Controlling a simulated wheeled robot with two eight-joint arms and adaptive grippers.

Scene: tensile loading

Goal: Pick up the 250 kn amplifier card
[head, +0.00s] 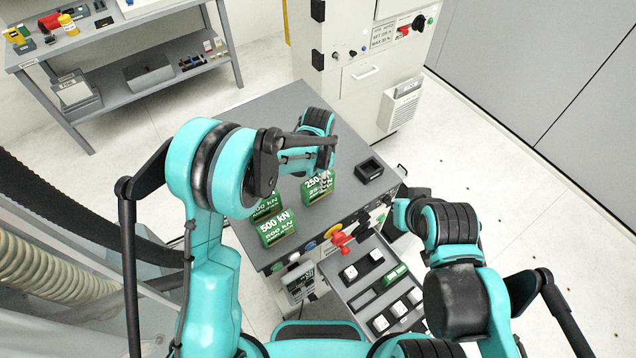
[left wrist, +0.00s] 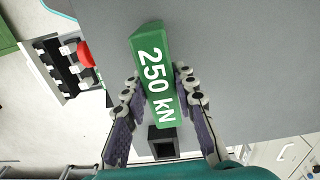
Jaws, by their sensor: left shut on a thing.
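The green 250 kN amplifier card (head: 317,187) is on the grey console top, near its middle in the head view. In the left wrist view the card (left wrist: 153,75) lies between the two fingers of my left gripper (left wrist: 160,100), its white label readable. My left gripper (head: 325,180) is shut on this card. In the head view my left arm partly covers the fingers. A green 500 kN card (head: 276,229) stands to the left, with another green card (head: 266,207) just behind it. My right arm shows at the right, but its gripper fingers cannot be made out.
A small black open holder (head: 369,170) sits right of the card on the console top (head: 285,110). Red and yellow knobs (head: 338,238) line the front edge. A white cabinet (head: 360,75) stands behind.

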